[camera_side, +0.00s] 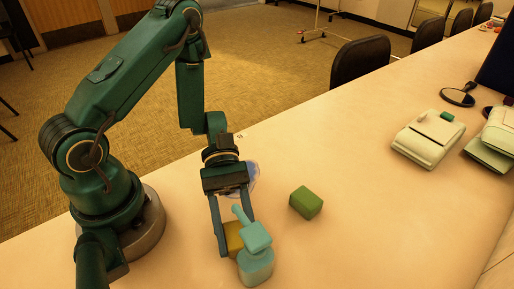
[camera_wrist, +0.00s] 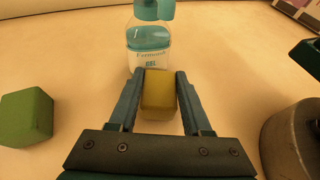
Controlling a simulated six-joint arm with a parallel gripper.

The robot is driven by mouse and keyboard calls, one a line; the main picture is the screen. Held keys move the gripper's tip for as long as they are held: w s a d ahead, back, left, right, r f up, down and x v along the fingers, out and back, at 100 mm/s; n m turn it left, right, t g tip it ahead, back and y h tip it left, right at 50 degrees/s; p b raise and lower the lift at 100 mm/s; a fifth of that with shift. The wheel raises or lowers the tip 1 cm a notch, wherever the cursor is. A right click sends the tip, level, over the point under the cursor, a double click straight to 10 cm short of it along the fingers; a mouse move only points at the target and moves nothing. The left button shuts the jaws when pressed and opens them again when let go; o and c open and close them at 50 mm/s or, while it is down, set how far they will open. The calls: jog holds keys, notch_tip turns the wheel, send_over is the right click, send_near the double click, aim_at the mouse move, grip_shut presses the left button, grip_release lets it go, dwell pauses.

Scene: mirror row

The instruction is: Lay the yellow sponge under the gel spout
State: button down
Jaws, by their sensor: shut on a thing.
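The yellow sponge (camera_side: 234,238), a small block, is between the two fingers of my gripper (camera_side: 237,243). In the wrist view my gripper (camera_wrist: 160,77) is shut on the sponge (camera_wrist: 159,94), with a finger at each side. The gel bottle (camera_side: 256,266) is clear with a teal pump head and stands upright close to the sponge. In the side view its spout (camera_side: 239,213) points up and left, and the bottle hides part of the sponge and fingers. In the wrist view the bottle (camera_wrist: 149,47) stands just beyond the fingertips. I cannot tell whether the sponge touches the table.
A green block (camera_side: 306,202) lies right of my gripper; it also shows in the wrist view (camera_wrist: 25,117). A bluish round thing (camera_side: 252,177) is partly hidden behind my gripper. Pale devices (camera_side: 428,138) and a dark round mirror (camera_side: 458,96) stand at far right. The table's middle is clear.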

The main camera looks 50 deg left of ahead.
jog(key=shift+c, duration=1.7)
grip_release()
jog(key=shift+f, duration=0.1)
